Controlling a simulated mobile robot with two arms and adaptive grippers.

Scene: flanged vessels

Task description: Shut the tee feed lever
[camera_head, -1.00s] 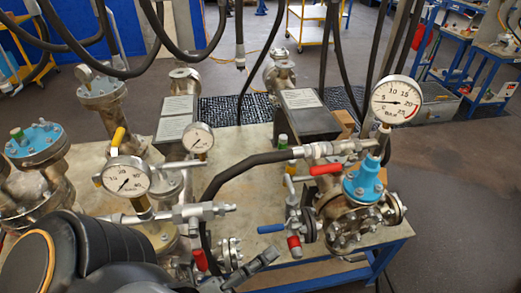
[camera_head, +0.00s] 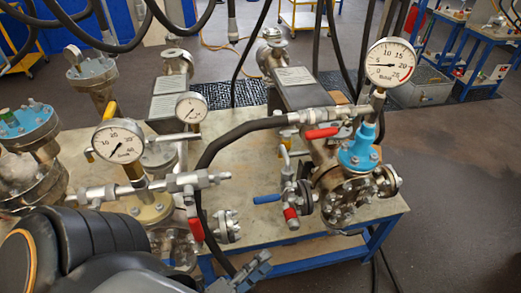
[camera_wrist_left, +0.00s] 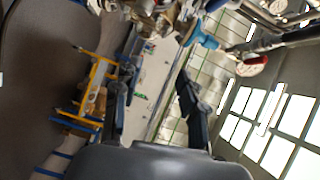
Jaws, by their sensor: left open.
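Several levers show in the head view, and I cannot tell which one the task calls the tee feed lever. A red lever (camera_head: 322,133) lies about level on the hose fitting below the large right gauge. A blue lever (camera_head: 267,198) lies level on a small valve at the bench front. A red lever (camera_head: 195,229) hangs down below the horizontal pipe tee (camera_head: 187,182). My left gripper (camera_head: 243,272) is low at the bottom edge, in front of the bench and apart from these levers. In the left wrist view its two fingers (camera_wrist_left: 154,95) are spread and empty. My right gripper is not in view.
Pressure gauges (camera_head: 118,141) and flanged vessels crowd the left of the bench. A blue-capped flanged vessel (camera_head: 362,150) stands at the right. A black hose (camera_head: 228,140) arches across the middle. The bench top (camera_head: 255,225) is partly bare at the front; open floor lies right.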

